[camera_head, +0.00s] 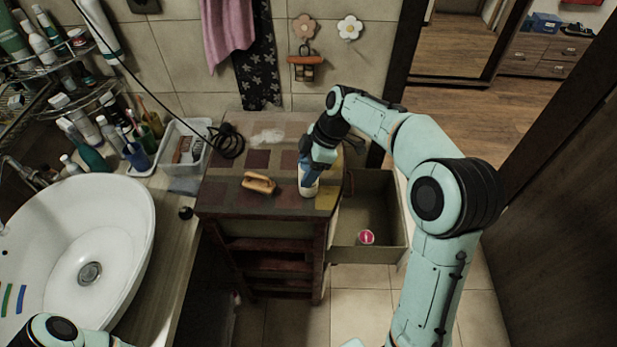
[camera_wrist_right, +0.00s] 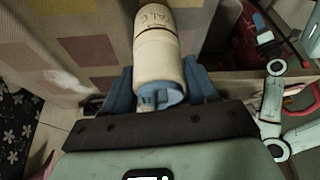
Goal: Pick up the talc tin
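The talc tin (camera_head: 309,187) is a cream cylinder with a blue cap, at the front right of the tiled cabinet top. My right gripper (camera_head: 312,172) comes down over its capped end. In the right wrist view, the tin (camera_wrist_right: 157,45) points away from me, with lettering near its far end. The blue fingers of my right gripper (camera_wrist_right: 160,88) lie close against both its sides, with no clear gap. I cannot tell whether its base touches the top. My left arm shows at the bottom left, but its gripper is out of view.
The cabinet top (camera_head: 229,187) also bears a tan-handled brush (camera_head: 258,184) and a black coiled cord (camera_head: 227,141). An open drawer (camera_head: 385,246) at right holds a pink-topped can (camera_head: 366,237). A white basin (camera_head: 120,220) and a clear bin (camera_head: 184,160) stand at left.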

